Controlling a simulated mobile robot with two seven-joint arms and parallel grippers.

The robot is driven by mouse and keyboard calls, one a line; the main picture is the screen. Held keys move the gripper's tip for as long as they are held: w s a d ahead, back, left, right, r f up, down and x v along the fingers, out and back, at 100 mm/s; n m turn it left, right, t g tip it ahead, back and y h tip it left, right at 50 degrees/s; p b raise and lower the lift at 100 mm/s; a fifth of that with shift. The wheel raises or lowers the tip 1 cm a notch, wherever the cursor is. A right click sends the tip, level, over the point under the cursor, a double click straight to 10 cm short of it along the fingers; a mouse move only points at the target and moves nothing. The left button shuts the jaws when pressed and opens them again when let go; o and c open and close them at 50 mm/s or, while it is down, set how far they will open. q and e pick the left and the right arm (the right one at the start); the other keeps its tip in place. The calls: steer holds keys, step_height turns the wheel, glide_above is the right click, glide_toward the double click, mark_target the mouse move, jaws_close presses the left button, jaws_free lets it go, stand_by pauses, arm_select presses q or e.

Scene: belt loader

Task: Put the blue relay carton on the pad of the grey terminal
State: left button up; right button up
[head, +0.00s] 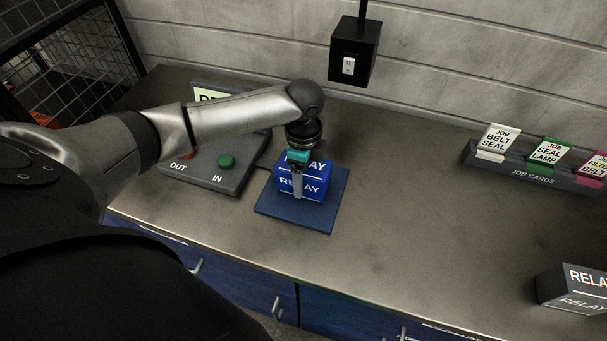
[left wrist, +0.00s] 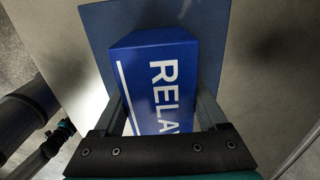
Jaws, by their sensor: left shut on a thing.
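The blue relay carton (head: 316,187) with white RELAY lettering is on or just over the flat blue pad (head: 328,215); I cannot tell if it touches. My left gripper (head: 297,184) reaches down from above and is shut on the carton. In the left wrist view the carton (left wrist: 160,75) sits between the two fingers (left wrist: 162,115), with the pad (left wrist: 215,25) behind it. The grey terminal (head: 221,180) stands left of the pad, with a green IN button (head: 226,161) and an OUT label; its screen is partly hidden by my arm. My right gripper is not in view.
A grey relay carton (head: 575,290) stands at the right front of the counter. A job card rack (head: 535,175) with several cards is at the back right. A black switch box (head: 354,52) hangs at the wall. The counter's middle (head: 430,210) is clear.

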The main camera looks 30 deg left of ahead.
arm_select(q)
steer(key=o, duration=1.4)
steer(key=shift+f, duration=0.1)
steer(key=shift+o, duration=0.2)
step_height(320, 180, up, 12)
steer(key=shift+r+p, duration=0.2)
steer(key=shift+p, duration=0.75)
